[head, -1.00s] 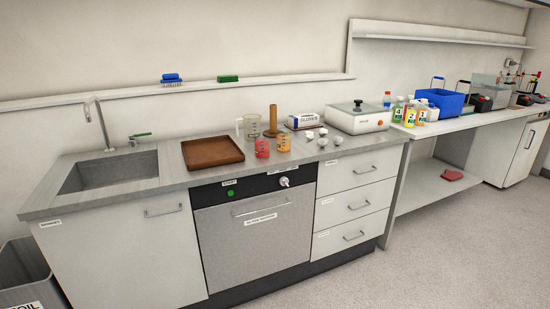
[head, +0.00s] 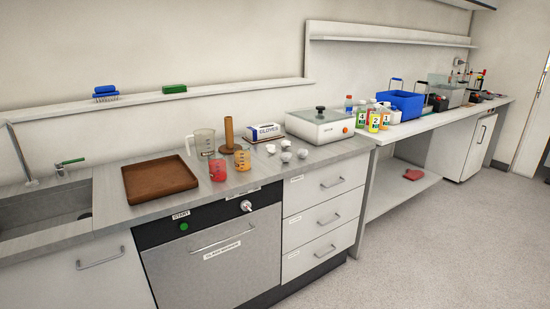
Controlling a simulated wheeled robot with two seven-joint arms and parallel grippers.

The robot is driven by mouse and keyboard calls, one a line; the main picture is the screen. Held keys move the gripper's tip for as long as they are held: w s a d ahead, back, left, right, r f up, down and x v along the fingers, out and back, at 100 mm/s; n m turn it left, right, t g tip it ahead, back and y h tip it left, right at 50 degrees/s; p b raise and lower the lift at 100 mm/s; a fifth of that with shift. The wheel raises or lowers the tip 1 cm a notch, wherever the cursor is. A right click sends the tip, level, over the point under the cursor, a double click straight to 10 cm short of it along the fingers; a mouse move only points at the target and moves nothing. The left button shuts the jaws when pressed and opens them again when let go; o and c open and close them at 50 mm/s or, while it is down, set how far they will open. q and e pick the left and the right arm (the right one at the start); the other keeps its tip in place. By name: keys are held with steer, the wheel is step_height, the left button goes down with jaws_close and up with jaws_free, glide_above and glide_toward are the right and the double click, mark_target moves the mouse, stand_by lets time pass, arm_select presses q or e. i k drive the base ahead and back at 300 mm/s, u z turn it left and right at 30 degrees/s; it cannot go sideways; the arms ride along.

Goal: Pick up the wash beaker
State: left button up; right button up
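Several vessels stand on the counter in the head view, and I cannot tell by a label which one is the wash beaker. A large clear jug-like beaker (head: 204,143) with a handle on its left stands at the back, beside a brown wooden peg. In front of it stands a small beaker with red contents (head: 217,170). To its right stands a small beaker with orange contents (head: 242,160). All three are upright and apart from any gripper. Neither of my grippers is in view.
A brown wooden tray (head: 160,178) lies left of the beakers, by the sink (head: 45,219). Small white pieces (head: 286,157), a glove box (head: 265,132) and a white device (head: 320,127) stand to the right. The floor in front at right is clear.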

mark_target(217, 160)
steer(key=z, duration=0.2)
steer(key=i, duration=0.9)
steer(key=u, duration=1)
steer(key=i, duration=0.65)
steer(key=u, duration=0.7)
